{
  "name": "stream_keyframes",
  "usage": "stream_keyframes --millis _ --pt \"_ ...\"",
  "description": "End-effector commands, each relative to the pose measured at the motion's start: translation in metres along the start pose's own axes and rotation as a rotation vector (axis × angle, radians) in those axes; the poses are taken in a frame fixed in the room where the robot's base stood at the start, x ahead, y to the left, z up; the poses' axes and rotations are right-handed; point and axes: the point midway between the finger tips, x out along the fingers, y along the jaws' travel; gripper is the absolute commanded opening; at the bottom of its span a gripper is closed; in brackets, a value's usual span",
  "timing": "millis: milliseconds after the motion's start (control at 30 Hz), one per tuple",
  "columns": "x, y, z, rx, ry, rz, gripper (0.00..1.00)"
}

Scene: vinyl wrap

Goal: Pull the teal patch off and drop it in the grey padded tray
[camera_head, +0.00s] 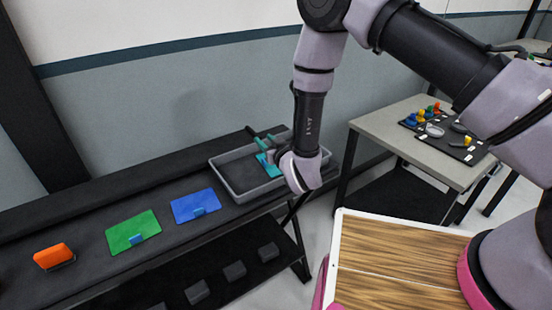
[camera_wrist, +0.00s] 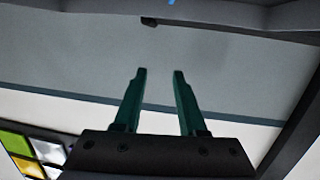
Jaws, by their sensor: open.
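A bright teal patch (camera_head: 268,164) shows inside the outline of the grey padded tray (camera_head: 258,193), towards its right end. My wrist partly covers it, and I cannot tell whether it rests on the dark padding. My gripper (camera_head: 260,142) is over the back right part of the tray, its dark teal fingers pointing left. In the wrist view the fingers of my gripper (camera_wrist: 158,72) are apart with nothing between them. The patch does not show in that view.
Left of the tray on the dark bench (camera_head: 95,275) are a blue panel (camera_head: 190,204), a green panel (camera_head: 128,230) and an orange block (camera_head: 53,256). A wall (camera_head: 140,115) stands behind. A side table (camera_head: 385,123) with small coloured items is at right.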

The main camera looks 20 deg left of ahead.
Motion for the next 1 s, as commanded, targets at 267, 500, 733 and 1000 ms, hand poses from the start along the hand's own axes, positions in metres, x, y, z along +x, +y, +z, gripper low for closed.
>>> stream_keyframes --millis 267,500,733,1000 --pt "-0.054 0.001 0.001 -0.001 -0.004 0.001 0.41" --pt "-0.090 0.001 0.001 0.000 -0.002 0.001 0.41" --pt "-0.099 0.000 0.000 0.000 0.000 0.000 0.41" --pt "-0.090 0.017 -0.018 0.030 -0.002 0.039 0.41"
